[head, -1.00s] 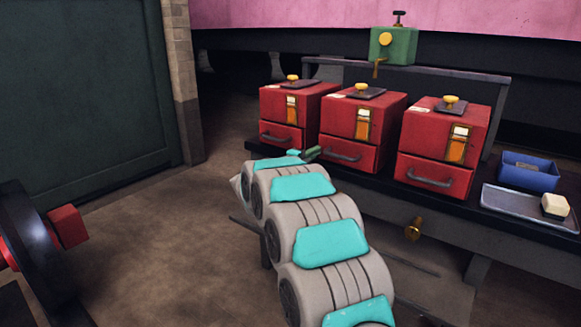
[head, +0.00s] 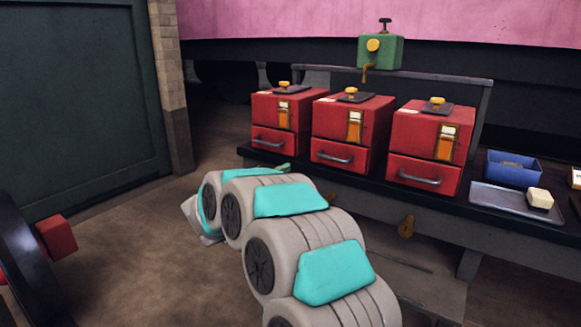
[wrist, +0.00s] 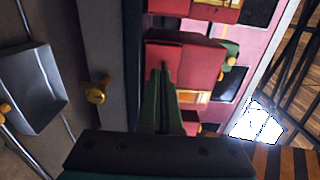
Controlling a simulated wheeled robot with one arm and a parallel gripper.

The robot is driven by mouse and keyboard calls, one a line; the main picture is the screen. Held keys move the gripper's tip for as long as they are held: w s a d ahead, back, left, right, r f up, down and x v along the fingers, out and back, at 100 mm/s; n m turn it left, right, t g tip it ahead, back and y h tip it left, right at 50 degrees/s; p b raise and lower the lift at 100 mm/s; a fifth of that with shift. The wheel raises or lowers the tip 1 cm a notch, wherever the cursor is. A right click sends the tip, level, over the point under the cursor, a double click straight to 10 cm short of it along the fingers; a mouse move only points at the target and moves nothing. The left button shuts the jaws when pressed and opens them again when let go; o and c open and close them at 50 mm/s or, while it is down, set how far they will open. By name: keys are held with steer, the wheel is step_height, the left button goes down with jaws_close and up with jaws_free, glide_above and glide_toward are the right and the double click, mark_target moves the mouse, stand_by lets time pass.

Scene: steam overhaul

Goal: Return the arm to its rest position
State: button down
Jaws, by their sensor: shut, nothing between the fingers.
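My arm reaches out from the lower middle of the head view, bent toward the bench. My gripper is mostly hidden behind the arm links there; only a bit of green shows near the bench's front edge. In the wrist view my gripper (wrist: 165,100) shows its green fingers together, with nothing between them. The fingers point toward the red boxes and are seen against a red front. Whether they touch anything cannot be told.
Three red boxes with drawers, left (head: 283,122), middle (head: 350,130) and right (head: 428,145), stand on the dark bench. A green device (head: 380,51) is behind them. A blue bin (head: 513,172) and grey tray (head: 492,197) are at right. Open floor lies left.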

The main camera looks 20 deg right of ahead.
steer(key=a+r+n+t+y+p, duration=0.1)
steer(key=a+r+n+t+y, duration=0.3)
steer(key=a+n+y, duration=0.8)
steer(key=s+a+f+n+g+y+p, duration=0.1)
steer(key=s+a+f+n+g+y, duration=0.35)
steer(key=s+a+n, duration=0.6)
steer(key=s+d+f+n+g, duration=0.2)
steer(key=s+d+f+g, duration=0.1)
steer(key=s, duration=1.1)
steer(key=s+d+f+n+g+h+p, duration=0.1)
steer(key=s+d+f+g, duration=0.3)
steer(key=s, duration=1.1)
steer(key=s+d+f+n+g+h+p, duration=0.1)
steer(key=s+d+f+n+g, duration=0.2)
steer(key=s, duration=1.1)
steer(key=d+g, duration=0.2)
steer(key=shift+s+d+f, duration=0.15)
steer(key=shift+d+f, duration=0.25)
